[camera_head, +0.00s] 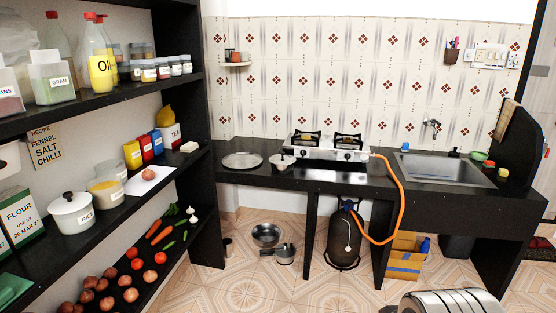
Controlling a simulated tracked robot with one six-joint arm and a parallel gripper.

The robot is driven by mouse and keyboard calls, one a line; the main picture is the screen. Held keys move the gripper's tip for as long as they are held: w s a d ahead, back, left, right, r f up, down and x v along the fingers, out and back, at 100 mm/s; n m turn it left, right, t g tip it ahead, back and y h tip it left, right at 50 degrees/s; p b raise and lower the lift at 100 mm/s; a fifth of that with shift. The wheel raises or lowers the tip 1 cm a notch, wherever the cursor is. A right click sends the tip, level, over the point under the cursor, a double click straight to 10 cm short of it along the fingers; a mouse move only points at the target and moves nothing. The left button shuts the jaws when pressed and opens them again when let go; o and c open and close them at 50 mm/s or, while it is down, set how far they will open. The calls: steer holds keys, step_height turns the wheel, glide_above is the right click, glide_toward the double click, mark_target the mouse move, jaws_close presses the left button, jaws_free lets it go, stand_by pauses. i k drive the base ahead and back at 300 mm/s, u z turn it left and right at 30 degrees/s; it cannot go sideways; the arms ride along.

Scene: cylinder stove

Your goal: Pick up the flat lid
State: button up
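A flat, round, silvery metal disc (242,160), which looks like the flat lid, lies on the left part of the black counter (262,178). Its upper face is bare, and I see no knob on it. My gripper is not in view, and nothing touches the disc.
A two-burner stove (327,152) stands right of the pot, with an orange hose (394,185) running down to a dark gas cylinder (343,238). Loaded black shelves (120,98) fill the left side. Metal pots (267,235) sit on the tiled floor.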

mark_target(281, 159)
steer(key=u, duration=0.2)
steer(key=i, duration=1.5)
steer(key=u, duration=0.45)
steer(key=i, duration=2.1)
steer(key=u, duration=0.1)
